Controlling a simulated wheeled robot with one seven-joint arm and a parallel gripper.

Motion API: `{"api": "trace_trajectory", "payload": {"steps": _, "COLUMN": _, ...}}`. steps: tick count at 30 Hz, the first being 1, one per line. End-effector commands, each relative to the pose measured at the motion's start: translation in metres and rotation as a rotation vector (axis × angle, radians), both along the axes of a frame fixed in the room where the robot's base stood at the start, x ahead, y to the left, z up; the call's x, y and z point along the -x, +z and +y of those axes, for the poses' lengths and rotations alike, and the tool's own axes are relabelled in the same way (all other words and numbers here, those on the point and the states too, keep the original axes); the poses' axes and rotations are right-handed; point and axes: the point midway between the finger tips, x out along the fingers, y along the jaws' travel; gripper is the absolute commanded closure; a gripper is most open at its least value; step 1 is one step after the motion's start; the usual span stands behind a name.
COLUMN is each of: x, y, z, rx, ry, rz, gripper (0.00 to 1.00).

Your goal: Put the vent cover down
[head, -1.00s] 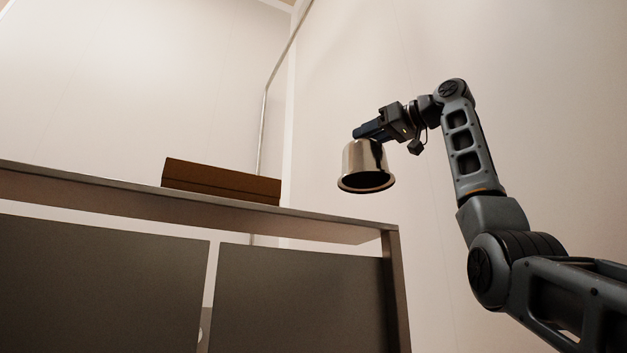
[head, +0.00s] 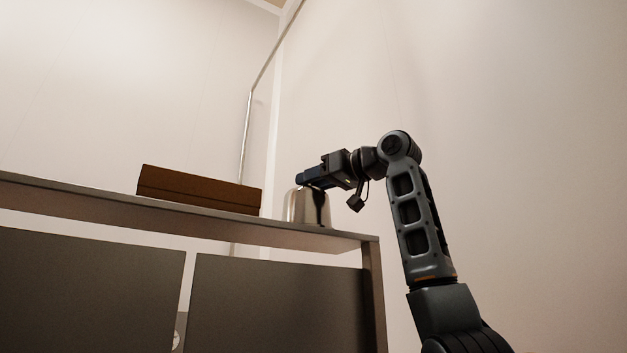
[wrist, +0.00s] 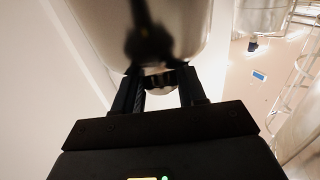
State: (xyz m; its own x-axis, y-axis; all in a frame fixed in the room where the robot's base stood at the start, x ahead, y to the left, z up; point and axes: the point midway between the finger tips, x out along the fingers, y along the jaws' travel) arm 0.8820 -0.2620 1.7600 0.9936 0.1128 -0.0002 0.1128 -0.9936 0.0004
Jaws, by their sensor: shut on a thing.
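The vent cover (head: 303,205) is a shiny metal cup-shaped piece, held upright with its wide end down. In the head view it is at the right part of the bench top (head: 330,237), and its lower rim is hidden behind the bench's front edge. I cannot tell whether it touches the surface. My gripper (head: 303,179) is above it, shut on its top. In the wrist view the cover (wrist: 190,25) fills the upper middle, blurred and close, with a knob between the fingers of my gripper (wrist: 160,82).
A brown box (head: 200,189) lies on the bench, left of the cover. Dark panels (head: 275,305) close the bench front. A thin pipe (head: 246,140) runs up the wall behind. In the wrist view, a ladder-like frame (wrist: 300,65) stands at the far right.

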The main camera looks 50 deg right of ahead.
Motion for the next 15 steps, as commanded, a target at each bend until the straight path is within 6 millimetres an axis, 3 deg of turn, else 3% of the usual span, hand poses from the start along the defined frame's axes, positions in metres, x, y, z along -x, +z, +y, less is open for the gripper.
{"api": "trace_trajectory", "payload": {"steps": 11, "x": 0.0005, "y": -0.0036, "z": -0.0001, "rx": 0.000, "ry": 0.000, "rz": -0.002, "gripper": 1.00}}
{"api": "trace_trajectory", "payload": {"steps": 12, "x": 0.0002, "y": -0.0046, "z": -0.0002, "rx": 0.000, "ry": -0.001, "rz": 0.000, "gripper": 0.58}}
{"api": "trace_trajectory", "payload": {"steps": 15, "x": 0.0002, "y": -0.0038, "z": -0.0002, "rx": 0.000, "ry": -0.001, "rz": 0.000, "gripper": 0.49}}
